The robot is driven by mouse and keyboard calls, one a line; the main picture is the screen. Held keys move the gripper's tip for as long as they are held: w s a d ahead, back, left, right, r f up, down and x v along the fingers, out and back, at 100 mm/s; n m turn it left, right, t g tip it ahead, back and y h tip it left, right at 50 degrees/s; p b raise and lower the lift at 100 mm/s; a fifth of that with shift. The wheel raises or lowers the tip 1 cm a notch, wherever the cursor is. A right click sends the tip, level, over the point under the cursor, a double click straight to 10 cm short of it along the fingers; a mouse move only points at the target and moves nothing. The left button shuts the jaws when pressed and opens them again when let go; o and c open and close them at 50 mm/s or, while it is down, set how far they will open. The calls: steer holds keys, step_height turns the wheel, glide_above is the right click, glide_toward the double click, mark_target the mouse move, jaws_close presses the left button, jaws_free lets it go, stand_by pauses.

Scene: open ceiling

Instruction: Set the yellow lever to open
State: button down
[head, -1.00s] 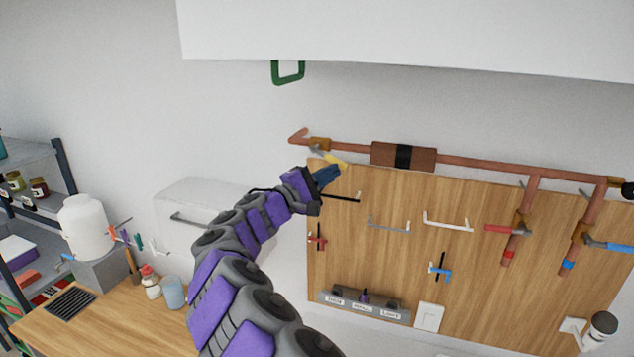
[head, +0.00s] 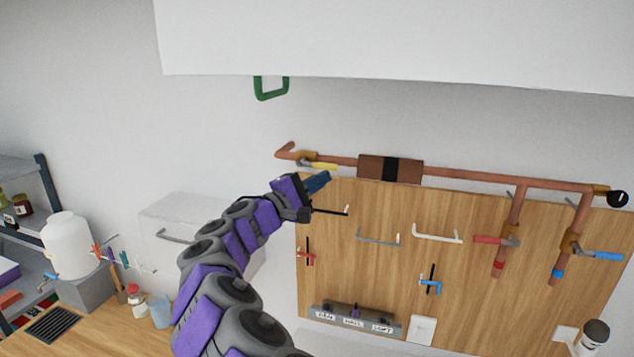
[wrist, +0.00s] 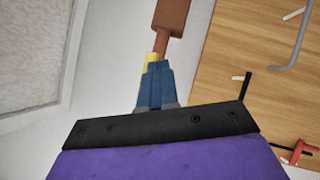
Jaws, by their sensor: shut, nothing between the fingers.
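The yellow lever (head: 321,166) is on the brass valve (head: 305,156) near the left end of the copper pipe (head: 342,160). In the head view the lever lies nearly along the pipe, its yellow handle pointing right. My gripper (head: 326,177) is shut and empty, its blue fingertips just below the yellow handle. In the wrist view a strip of the yellow lever (wrist: 151,61) shows beside the shut fingers (wrist: 154,84), which hide the rest of it. I cannot tell whether they touch.
A wooden panel (head: 380,270) below the pipe carries hooks, a red lever (head: 489,240) and blue levers. A brown block with a black band (head: 408,169) sits on the pipe. A white overhang (head: 400,45) is above. A counter stands at lower left.

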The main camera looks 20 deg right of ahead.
steer(key=s+a+f+b, duration=0.4)
steer(key=s+a+f, duration=0.2)
steer(key=s+f, duration=0.15)
steer(key=s+d+f+m+g+y+b, duration=0.35)
steer(key=s+d+f+m+g, duration=0.2)
steer(key=s+d, duration=0.55)
steer(key=s+d+f+m+g+y+b, duration=0.35)
steer(key=s+f+y+b, duration=0.2)
steer(key=s+f, duration=0.65)
steer(key=s+a+f+y+b, duration=0.7)
steer(key=s+a+f+y, duration=0.3)
steer(key=s+a+f, duration=0.7)
step_height(320, 180, down, 3)
steer(key=shift+s+a+f+n+g, duration=0.15)
steer(key=shift+s+a+n+g, duration=0.2)
steer(key=shift+s, duration=0.5)
